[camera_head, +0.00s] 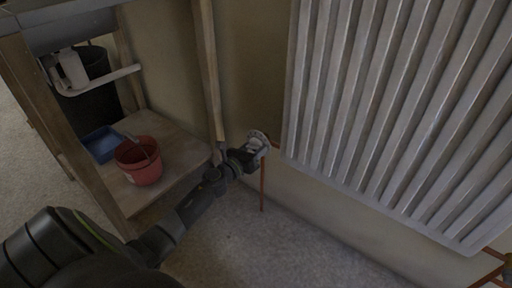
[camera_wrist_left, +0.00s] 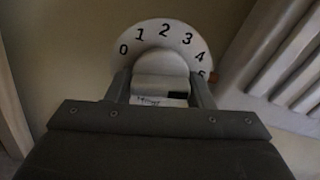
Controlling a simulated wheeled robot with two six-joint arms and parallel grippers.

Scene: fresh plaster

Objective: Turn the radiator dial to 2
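The radiator dial is a white disc (camera_wrist_left: 163,42) with black numbers 0 to 5 around its upper rim; the 5 is partly cut off by my right-hand finger. A pale knob (camera_wrist_left: 162,62) stands out from its middle. My left gripper (camera_wrist_left: 163,82) has one finger on each side of the knob and looks closed on it. In the head view the dial (camera_head: 258,137) sits at the radiator's lower left corner, with my left gripper (camera_head: 250,151) at it. I cannot make out which number the knob points to. My right gripper is not in view.
The white ribbed radiator (camera_head: 390,100) hangs on the wall at the right. A copper pipe (camera_head: 262,185) runs down below the dial. A wooden shelf unit (camera_head: 170,140) at the left holds a red bucket (camera_head: 139,165) and a blue tray (camera_head: 101,147). Carpet below is clear.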

